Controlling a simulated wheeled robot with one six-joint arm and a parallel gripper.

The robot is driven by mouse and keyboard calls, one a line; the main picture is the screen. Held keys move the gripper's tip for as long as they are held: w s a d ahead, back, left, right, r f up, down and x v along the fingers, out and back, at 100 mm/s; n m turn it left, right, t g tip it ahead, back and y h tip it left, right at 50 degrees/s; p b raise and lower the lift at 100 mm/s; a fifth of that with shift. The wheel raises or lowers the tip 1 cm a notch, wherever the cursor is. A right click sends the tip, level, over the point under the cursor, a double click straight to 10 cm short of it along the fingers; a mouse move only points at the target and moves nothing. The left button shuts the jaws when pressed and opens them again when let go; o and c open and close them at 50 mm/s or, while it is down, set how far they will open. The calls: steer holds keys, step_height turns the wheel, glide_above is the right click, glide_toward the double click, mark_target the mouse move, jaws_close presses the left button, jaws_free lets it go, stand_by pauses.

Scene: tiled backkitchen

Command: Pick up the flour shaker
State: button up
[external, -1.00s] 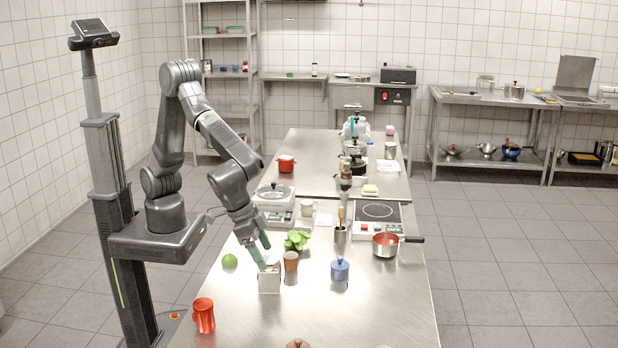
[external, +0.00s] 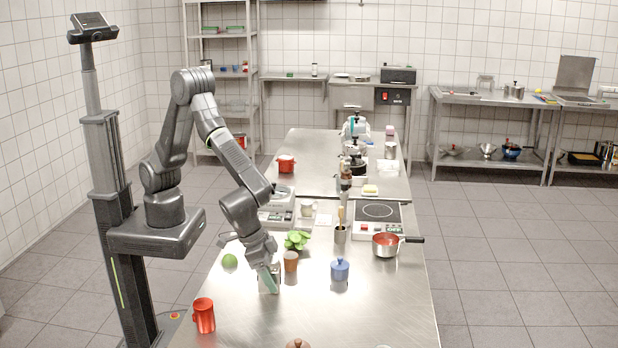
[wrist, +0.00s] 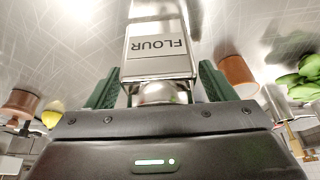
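The flour shaker (wrist: 158,68) is a pale metallic box with a FLOUR label, upside down in the wrist view, and a rounded shiny top. It stands on the steel table. My gripper (external: 271,282) is lowered over it and hides most of it in the external view. In the wrist view, one green finger is on each side of the shaker, with narrow gaps showing beside it. The gripper looks open around the shaker; contact is not visible.
A brown cup (external: 291,261) stands close to the right of my gripper, with a green plant (external: 297,240) behind.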

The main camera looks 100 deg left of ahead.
steer(key=c, duration=1)
steer(key=shift+r, duration=0.1)
